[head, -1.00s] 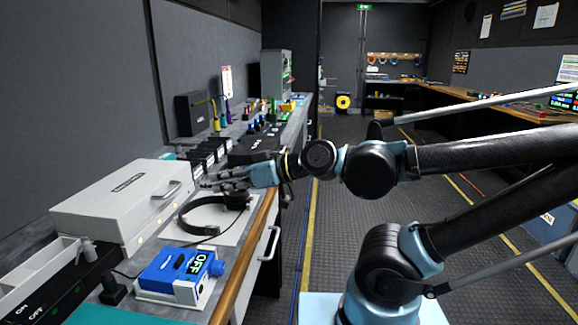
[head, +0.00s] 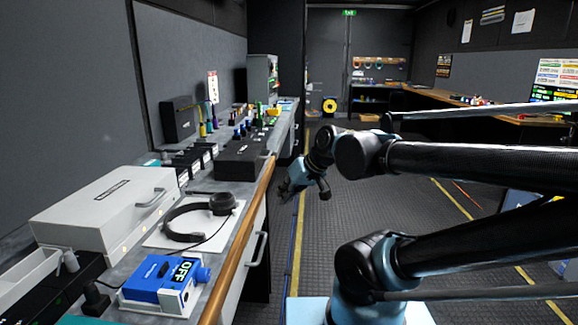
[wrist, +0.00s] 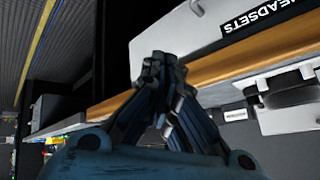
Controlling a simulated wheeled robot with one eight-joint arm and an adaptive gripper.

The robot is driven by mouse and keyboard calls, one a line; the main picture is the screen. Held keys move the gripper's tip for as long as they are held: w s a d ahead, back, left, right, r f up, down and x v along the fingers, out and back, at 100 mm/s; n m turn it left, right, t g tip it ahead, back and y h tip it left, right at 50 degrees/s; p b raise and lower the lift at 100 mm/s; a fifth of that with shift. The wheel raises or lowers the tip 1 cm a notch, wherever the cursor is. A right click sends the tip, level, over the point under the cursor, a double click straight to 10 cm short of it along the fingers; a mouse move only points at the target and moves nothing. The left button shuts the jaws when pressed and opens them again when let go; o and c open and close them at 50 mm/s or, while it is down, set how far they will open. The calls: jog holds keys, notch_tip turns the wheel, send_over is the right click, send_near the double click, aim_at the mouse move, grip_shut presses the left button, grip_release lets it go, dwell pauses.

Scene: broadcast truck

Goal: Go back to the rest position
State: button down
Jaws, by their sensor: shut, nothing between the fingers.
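My gripper (head: 286,190) hangs over the aisle floor, just right of the counter's wooden front edge, in the head view. In the wrist view its fingers (wrist: 162,62) are together with nothing between them. The arm reaches in from the right and bends down at the wrist. The gripper is apart from the counter and holds no object.
The counter's wooden edge (head: 245,235) is close left of my gripper. On the counter are a headset (head: 188,236), a white case (head: 100,212) and a blue box reading OFF (head: 160,280). The aisle floor (head: 350,215) is clear.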

jog(key=s+d+f+m+g+h, duration=0.1)
jog(key=s+d+f+h, duration=0.1)
jog(key=d, duration=0.5)
jog(key=s+d+f+m+g+h, duration=0.1)
jog(key=s+d+f+m+h, duration=0.1)
jog(key=d+f, duration=0.3)
jog(key=s+d+f+m+h, duration=0.2)
jog(key=s+d+f, duration=0.1)
jog(key=d, duration=0.5)
jog(key=shift+d+f+g, duration=0.3)
jog(key=shift+f+g, duration=0.05)
jog(key=shift+g, duration=0.05)
